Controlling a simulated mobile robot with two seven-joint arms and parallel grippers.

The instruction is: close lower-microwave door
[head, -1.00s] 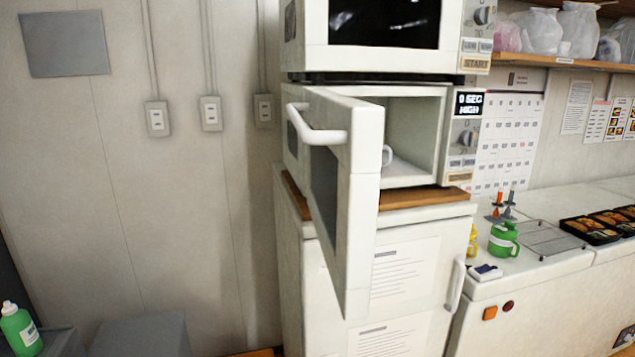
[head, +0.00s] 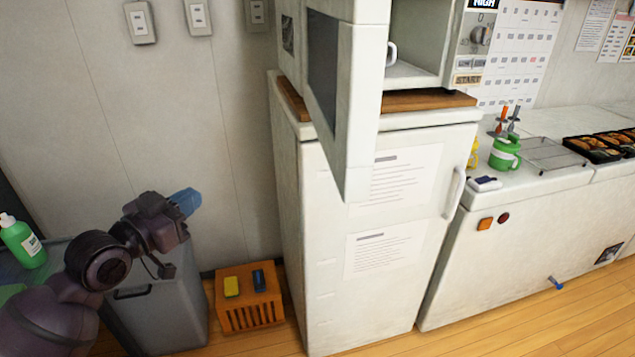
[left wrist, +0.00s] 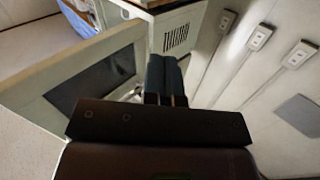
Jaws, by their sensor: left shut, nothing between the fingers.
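The lower microwave (head: 420,72) stands on a wooden board on top of a white fridge, its lower part in the head view. Its door (head: 362,125) stands wide open toward me, and the upper part is cut off by the frame. A white mug handle shows inside the cavity. The open door also shows in the left wrist view (left wrist: 120,65), left of the fingers. My left gripper (head: 186,202) is shut and empty, in front of the wall, left of and lower than the door. Its fingers show in the left wrist view (left wrist: 166,75). My right gripper is not in view.
The white fridge (head: 330,240) stands below the microwave. A grey bin (head: 165,310) and a wooden crate (head: 248,318) stand on the floor at left. A green bottle (head: 22,240) is far left. The counter at right holds a green mug (head: 505,153) and bento trays (head: 600,148).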

